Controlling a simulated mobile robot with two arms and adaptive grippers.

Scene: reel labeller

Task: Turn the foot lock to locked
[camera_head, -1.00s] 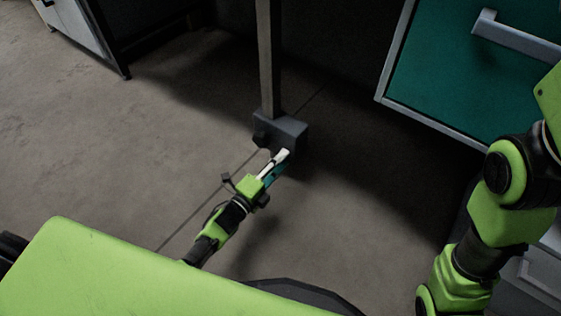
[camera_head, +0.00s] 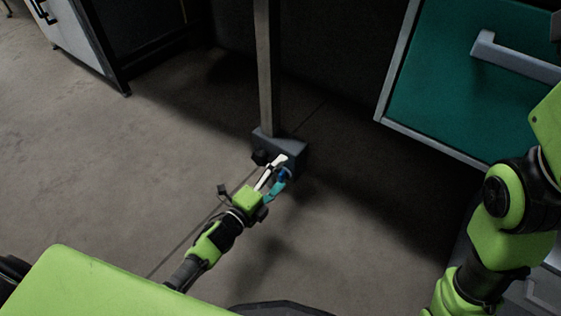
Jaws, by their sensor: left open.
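The foot of a grey post is a dark grey block (camera_head: 284,146) on the floor, with a black knob (camera_head: 260,157) on its left side. A small blue part (camera_head: 285,174) shows at the block's front, probably the foot lock; its setting cannot be read. My left gripper (camera_head: 274,177) reaches up to the block from below left. It is open, with one white finger and one teal finger. The blue part lies close to the fingertips, partly hidden by them; I cannot tell whether they touch it. My right arm (camera_head: 514,205) is at the right edge, its gripper out of view.
The post (camera_head: 265,70) rises from the block. A teal drawer front (camera_head: 440,90) with a grey handle (camera_head: 515,57) hangs at upper right. A light cabinet (camera_head: 75,42) stands at upper left. The floor (camera_head: 110,165) on the left is clear.

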